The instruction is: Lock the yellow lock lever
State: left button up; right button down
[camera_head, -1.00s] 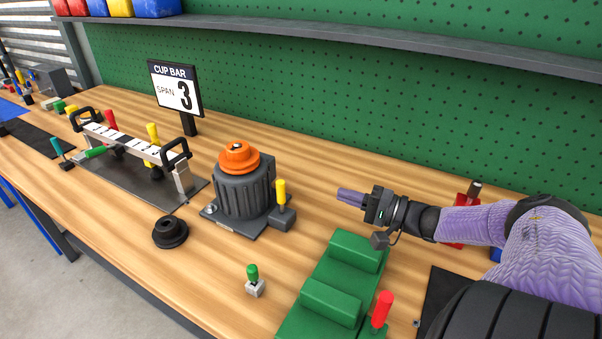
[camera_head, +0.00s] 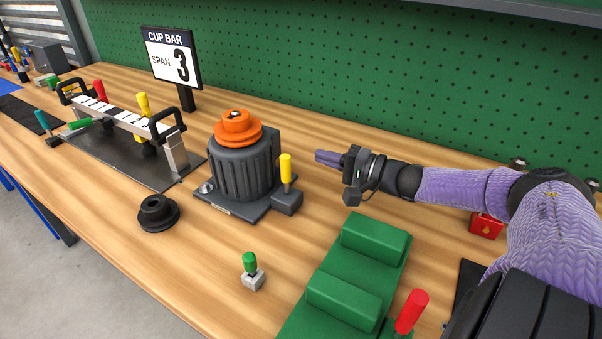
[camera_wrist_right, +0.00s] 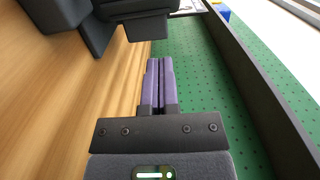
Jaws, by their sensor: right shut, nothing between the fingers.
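A yellow lever (camera_head: 286,168) stands upright on a small dark grey block (camera_head: 287,203) at the right side of a ribbed grey housing (camera_head: 240,172) with an orange stepped top (camera_head: 238,128). Another yellow handle (camera_head: 143,103) is on the bar fixture at the left. My right gripper (camera_head: 316,156) is shut and empty, just right of the lever by the housing, with a visible gap between them. In the right wrist view, the shut purple fingers (camera_wrist_right: 160,64) point toward a dark grey block (camera_wrist_right: 147,27). The yellow lever is not visible there. My left gripper is not in view.
A green two-step block (camera_head: 370,240) with a red handle (camera_head: 411,311) stands at the front right. A small green-knobbed piece (camera_head: 251,272) and a black ring (camera_head: 158,212) lie in front. The Cup Bar sign (camera_head: 171,56) stands behind. The green pegboard (camera_head: 400,90) closes the back.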

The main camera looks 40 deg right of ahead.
aim_at(286, 174)
jog(key=shift+w+a+f+b, duration=0.25)
jog(key=shift+w+b, duration=0.15)
jog(key=shift+w, duration=0.15)
jog(key=shift+w+a+f+b, duration=0.1)
jog(key=shift+w+f+b, duration=0.2)
jog(key=shift+w, duration=0.2)
pick_arm(q)
jog(key=p, duration=0.2)
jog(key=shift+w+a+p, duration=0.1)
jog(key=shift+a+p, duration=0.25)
jog(key=shift+p, duration=0.05)
pick_arm(e)
jog(key=a, duration=0.2)
jog(key=a+r, duration=0.1)
jog(key=a, duration=0.1)
jog(key=shift+s+r, duration=0.1)
jog(key=shift+s, duration=0.05)
